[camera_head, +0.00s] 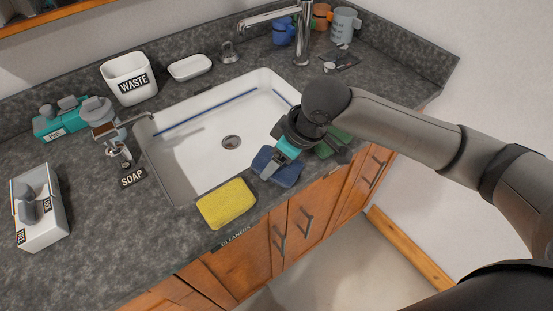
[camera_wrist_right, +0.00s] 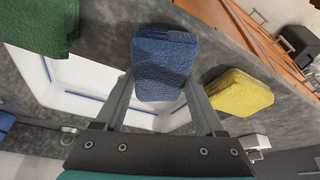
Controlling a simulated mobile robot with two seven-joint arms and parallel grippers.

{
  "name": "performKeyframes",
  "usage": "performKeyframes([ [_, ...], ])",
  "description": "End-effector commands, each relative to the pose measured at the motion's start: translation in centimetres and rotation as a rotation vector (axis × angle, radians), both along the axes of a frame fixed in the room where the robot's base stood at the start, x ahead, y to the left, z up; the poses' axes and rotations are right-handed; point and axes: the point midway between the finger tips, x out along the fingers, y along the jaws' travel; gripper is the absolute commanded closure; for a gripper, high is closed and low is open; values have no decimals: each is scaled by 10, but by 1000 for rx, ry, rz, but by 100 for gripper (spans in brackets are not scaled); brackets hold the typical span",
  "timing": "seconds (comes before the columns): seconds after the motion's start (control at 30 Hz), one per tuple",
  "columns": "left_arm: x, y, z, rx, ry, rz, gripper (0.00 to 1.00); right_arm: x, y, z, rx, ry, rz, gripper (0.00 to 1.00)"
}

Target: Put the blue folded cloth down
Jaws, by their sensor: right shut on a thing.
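The blue folded cloth (camera_head: 275,170) is at the front edge of the sink, between a yellow cloth and a green cloth. My right gripper (camera_head: 280,158) comes down on it from above. In the right wrist view the blue cloth (camera_wrist_right: 165,62) sits between the two fingers of the gripper (camera_wrist_right: 162,95), which is shut on it. I cannot tell whether the cloth touches the counter rim or hangs just above it. My left gripper is not in view.
The yellow cloth (camera_head: 228,203) lies left of the blue one, above a "cleaners" label (camera_head: 236,238). The green cloth (camera_head: 332,144) is to the right, partly hidden by my arm. The white sink (camera_head: 195,165) is empty. A soap dispenser (camera_head: 104,132) and waste bin (camera_head: 128,80) stand beyond.

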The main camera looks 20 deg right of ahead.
Motion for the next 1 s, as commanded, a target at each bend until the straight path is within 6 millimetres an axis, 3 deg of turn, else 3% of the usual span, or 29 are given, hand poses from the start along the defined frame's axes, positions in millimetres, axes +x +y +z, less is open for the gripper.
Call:
performKeyframes([
  [0.23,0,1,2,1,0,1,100,0,0,-2,0,1,0,73],
  [0.27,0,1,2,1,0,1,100,0,0,-2,0,0,1,25],
  [0.5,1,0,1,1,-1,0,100,0,0,-1,0,0,1,0],
  [0.77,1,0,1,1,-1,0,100,0,0,0,0,-2,1,0],
  [1.0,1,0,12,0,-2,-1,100,-8,-9,35,-1,-5,2,0],
])
